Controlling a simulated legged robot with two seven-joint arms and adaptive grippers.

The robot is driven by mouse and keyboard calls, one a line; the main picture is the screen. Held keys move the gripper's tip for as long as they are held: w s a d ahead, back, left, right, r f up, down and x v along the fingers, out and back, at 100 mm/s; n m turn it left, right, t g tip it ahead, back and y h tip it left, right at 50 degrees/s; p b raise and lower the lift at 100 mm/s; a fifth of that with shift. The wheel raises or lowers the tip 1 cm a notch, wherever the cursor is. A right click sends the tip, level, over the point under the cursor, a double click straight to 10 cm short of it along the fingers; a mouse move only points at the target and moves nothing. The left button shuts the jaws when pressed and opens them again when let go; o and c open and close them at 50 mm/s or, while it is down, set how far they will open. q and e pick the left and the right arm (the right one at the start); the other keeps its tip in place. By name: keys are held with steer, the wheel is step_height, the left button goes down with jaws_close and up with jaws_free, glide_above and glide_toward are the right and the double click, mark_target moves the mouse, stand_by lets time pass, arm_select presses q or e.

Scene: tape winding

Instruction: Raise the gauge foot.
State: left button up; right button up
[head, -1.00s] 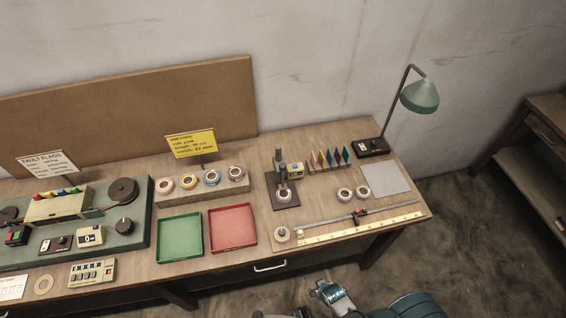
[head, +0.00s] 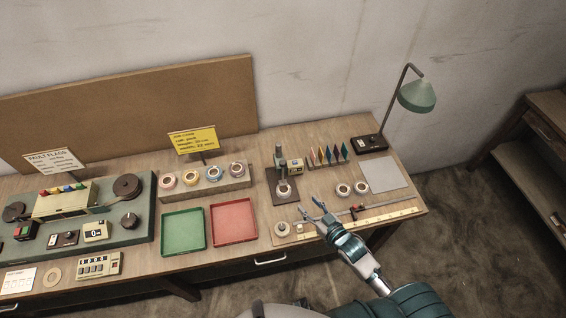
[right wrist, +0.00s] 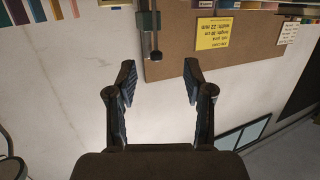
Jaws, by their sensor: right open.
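In the right wrist view, part of the gauge (right wrist: 149,22) with a thin rod shows upside down beyond the open fingers (right wrist: 160,80). My left gripper is out of view.
Two more rolls (head: 352,189) and a ruler with a slider (head: 385,219) lie to the right. Green (head: 184,232) and red (head: 233,222) trays lie left. Coloured flags (head: 328,155) stand behind, beside the gauge.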

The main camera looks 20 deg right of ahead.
mark_target(283, 163)
steer(key=w+a+r, duration=0.1)
steer(key=w, duration=0.5)
steer(key=w+a+r+t+p, duration=0.1)
steer(key=w+a, duration=0.1)
steer(key=w, duration=0.4)
steer(key=w+a+r+t+y, duration=0.1)
steer(key=w, duration=0.5)
steer(key=shift+a+r, duration=0.1)
steer(key=shift+a, duration=0.2)
jaws_close()
